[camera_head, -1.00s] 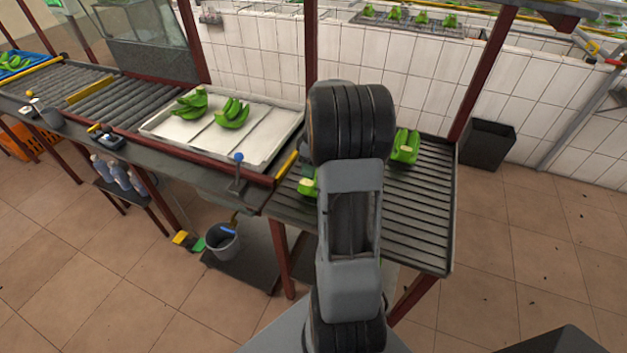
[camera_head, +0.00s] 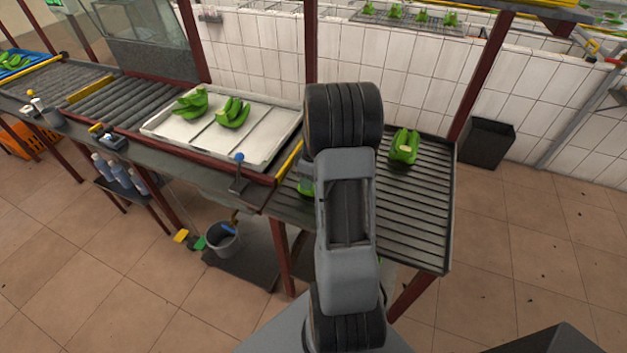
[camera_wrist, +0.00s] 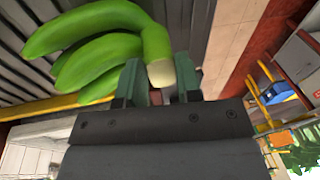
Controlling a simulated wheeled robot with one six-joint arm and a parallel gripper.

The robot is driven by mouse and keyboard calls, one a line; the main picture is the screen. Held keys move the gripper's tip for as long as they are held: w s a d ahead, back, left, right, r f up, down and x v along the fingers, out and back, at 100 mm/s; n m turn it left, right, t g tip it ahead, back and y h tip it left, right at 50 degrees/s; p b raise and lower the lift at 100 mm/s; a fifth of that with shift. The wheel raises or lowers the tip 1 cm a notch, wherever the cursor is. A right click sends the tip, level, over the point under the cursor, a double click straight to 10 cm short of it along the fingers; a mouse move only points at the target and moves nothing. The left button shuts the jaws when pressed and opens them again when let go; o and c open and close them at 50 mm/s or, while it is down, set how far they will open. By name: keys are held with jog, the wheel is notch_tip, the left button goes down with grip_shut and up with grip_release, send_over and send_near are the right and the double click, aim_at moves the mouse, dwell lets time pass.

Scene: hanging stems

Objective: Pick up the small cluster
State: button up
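A green banana cluster (camera_wrist: 95,47) with a pale cut crown fills the upper left of the wrist view. It lies on the dark slatted rack. My gripper (camera_wrist: 161,82) has its two green fingers apart, with the crown between or just beyond their tips; contact on either side is not clear. In the head view my arm hides the gripper and most of this cluster; a green bit (camera_head: 306,188) shows at the arm's left edge. A second green cluster (camera_head: 404,147) lies on the rack, right of my arm.
The slatted rack (camera_head: 415,215) has free room at its front right. A white tray (camera_head: 270,140) with two banana clusters stands left of it, behind a yellow bar (camera_head: 289,160). Red posts (camera_head: 487,70) rise around the rack.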

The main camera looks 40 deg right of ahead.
grip_shut()
jog(key=shift+r, duration=0.1)
